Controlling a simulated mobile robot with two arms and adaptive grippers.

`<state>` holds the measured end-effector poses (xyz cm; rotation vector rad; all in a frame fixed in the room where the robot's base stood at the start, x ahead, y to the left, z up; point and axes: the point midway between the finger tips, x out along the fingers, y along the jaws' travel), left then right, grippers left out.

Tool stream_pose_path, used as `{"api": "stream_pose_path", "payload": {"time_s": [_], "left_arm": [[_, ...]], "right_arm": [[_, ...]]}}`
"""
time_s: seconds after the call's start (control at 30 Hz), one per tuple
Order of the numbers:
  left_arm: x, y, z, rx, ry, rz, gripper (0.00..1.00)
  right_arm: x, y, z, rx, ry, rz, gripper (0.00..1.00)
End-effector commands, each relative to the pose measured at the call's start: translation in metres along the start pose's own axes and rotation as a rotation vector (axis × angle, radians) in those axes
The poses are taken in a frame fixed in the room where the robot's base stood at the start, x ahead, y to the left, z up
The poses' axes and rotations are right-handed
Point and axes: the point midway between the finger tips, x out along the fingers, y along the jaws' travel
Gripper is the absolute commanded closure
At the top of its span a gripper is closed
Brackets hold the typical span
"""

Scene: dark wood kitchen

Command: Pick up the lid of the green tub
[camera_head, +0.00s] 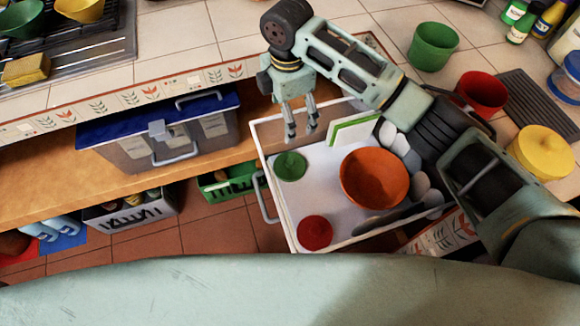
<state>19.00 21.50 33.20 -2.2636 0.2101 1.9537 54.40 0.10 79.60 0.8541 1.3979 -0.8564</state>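The round green lid (290,166) lies flat in the upper left part of an open white drawer (325,208). The green tub (433,46) stands uncovered on the tiled counter at the top right. My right gripper (301,132) hangs over the drawer's upper left end, just above the green lid in the picture. Its fingers point down and are apart, with nothing between them. It does not appear to touch the lid; the height gap cannot be judged. My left gripper is not in view.
The drawer also holds an orange bowl (375,178), a red lid (315,232), a green-edged white board (352,130) and several spoons. A red tub (482,93) and a yellow lidded tub (542,152) stand on the right counter. A blue-lidded box (160,135) is left of the drawer.

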Motion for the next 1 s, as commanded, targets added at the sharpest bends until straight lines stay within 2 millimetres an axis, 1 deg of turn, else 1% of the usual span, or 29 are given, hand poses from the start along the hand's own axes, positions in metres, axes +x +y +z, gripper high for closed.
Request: {"api": "stream_pose_path", "payload": {"time_s": [0.03,0.2,0.3,0.4,0.57,0.63,0.9,1.0], "left_arm": [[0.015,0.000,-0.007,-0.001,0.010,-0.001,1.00],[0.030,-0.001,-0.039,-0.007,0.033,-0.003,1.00],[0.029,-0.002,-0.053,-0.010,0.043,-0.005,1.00],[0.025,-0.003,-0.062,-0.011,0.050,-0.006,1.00],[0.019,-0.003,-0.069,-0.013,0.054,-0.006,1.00],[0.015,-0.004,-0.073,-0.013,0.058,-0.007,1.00],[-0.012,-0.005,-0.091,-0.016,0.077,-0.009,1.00],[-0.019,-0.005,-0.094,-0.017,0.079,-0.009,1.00]], "right_arm": [[0.024,0.000,0.000,0.000,0.000,-0.001,0.14],[0.074,0.000,0.000,0.000,0.000,0.000,0.14],[0.093,0.000,0.000,0.000,0.000,0.001,0.14],[0.104,0.000,0.000,0.000,0.000,0.001,0.14],[0.113,0.000,0.000,0.001,0.000,0.000,0.14],[0.120,0.000,0.000,0.001,0.000,-0.002,0.14],[0.165,-0.001,0.001,0.001,0.000,-0.002,0.14],[0.175,-0.001,0.000,0.001,0.001,-0.001,0.14]]}}
